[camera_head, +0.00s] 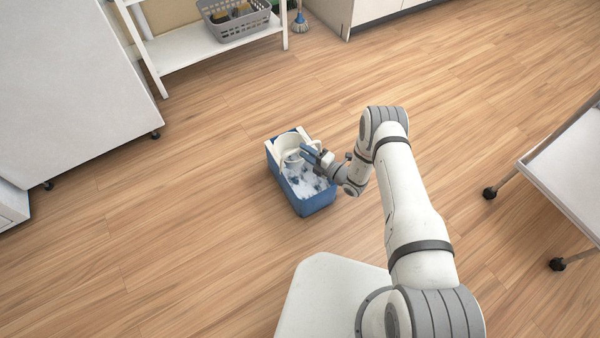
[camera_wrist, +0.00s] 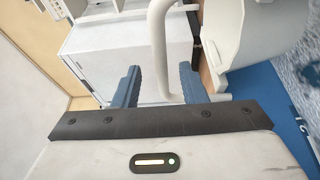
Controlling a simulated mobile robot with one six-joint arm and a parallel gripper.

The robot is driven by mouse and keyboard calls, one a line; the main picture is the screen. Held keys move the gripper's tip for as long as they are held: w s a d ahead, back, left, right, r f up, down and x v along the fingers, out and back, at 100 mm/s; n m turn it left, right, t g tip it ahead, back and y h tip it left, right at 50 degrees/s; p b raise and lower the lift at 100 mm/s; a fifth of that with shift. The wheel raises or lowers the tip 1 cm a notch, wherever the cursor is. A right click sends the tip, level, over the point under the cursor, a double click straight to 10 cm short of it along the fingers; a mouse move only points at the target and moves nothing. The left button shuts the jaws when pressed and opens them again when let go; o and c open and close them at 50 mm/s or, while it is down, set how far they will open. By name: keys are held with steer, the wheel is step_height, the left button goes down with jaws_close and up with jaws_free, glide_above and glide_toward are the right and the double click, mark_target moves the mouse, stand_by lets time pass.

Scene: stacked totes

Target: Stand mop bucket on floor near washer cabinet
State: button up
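The blue mop bucket (camera_head: 318,204) with a white wringer (camera_head: 290,143) stands upright on the wood floor near the middle of the head view. White and blue foamy contents show inside it. In the wrist view the bucket's blue wall (camera_wrist: 272,95) shows at right. My gripper (camera_head: 308,152) is at the wringer end, over the bucket. In the wrist view my gripper (camera_wrist: 159,67) has its blue fingers apart, with a white handle bar (camera_wrist: 158,35) between them. A gap shows left of the bar; the bar is close to the right finger, contact unclear.
A large white cabinet on casters (camera_head: 70,85) stands at upper left, another white cabinet (camera_head: 375,12) at the top. I cannot tell which is the washer cabinet. A white shelf (camera_head: 190,48) holds a grey basket (camera_head: 235,25). A wheeled table (camera_head: 570,165) is at right. Floor around the bucket is clear.

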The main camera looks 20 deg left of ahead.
steer(key=b+x, duration=0.2)
steer(key=x, duration=0.2)
steer(key=shift+w+a+f, duration=0.15)
steer(key=shift+w+a, duration=0.15)
steer(key=shift+a, duration=0.05)
jaws_close()
stand_by(1.0)
steer(key=shift+w+r, duration=0.1)
steer(key=shift+r, duration=0.2)
